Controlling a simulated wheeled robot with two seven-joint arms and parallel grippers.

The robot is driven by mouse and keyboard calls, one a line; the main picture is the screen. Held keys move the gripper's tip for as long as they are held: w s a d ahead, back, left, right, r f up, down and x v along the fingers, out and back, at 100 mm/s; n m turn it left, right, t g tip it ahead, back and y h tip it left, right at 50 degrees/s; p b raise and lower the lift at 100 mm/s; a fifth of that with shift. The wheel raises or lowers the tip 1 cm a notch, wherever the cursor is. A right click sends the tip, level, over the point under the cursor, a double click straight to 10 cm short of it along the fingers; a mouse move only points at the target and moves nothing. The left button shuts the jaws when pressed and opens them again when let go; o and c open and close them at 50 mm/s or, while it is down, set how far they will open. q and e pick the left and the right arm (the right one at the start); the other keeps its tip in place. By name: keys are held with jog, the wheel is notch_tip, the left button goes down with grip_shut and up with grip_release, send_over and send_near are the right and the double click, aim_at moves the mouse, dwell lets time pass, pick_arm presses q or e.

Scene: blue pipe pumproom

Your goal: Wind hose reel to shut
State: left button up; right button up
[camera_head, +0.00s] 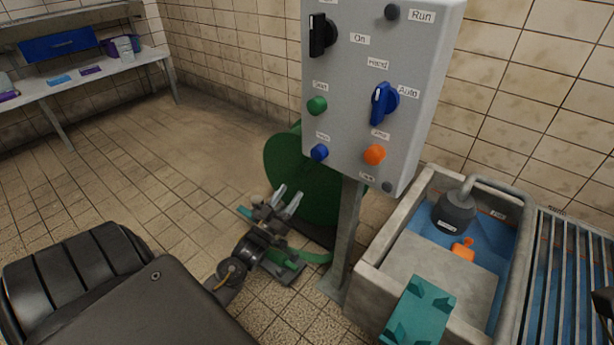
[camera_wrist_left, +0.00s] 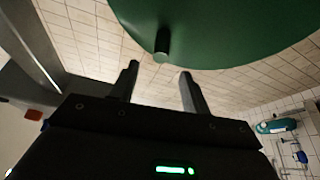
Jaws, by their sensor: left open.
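The hose reel (camera_head: 320,180) is a large dark green disc standing behind the post of the control panel, which hides part of it. In the left wrist view, the reel's round face (camera_wrist_left: 230,30) fills the top, and a short green knob (camera_wrist_left: 161,45) sticks out from it. My left gripper (camera_head: 288,200) is low, just in front of the reel. In the left wrist view, its two fingers (camera_wrist_left: 160,71) are spread and empty. The knob shows just beyond the gap between the fingertips; I cannot tell whether they touch it.
A grey control panel (camera_head: 350,75) with knobs and buttons stands on a post (camera_head: 346,240) just right of my left gripper. A concrete sump (camera_head: 367,285) with a pump (camera_head: 455,214) is at the right. A bench (camera_head: 95,75) stands far left. The tiled floor between is clear.

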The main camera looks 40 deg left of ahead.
aim_at(302, 175)
pick_arm(q)
jog(key=b+x, duration=0.3)
jog(key=x, duration=0.8)
jog(key=shift+a+f+b, duration=0.1)
jog(key=shift+b, duration=0.25)
jog(key=shift+c, duration=0.4)
grip_shut()
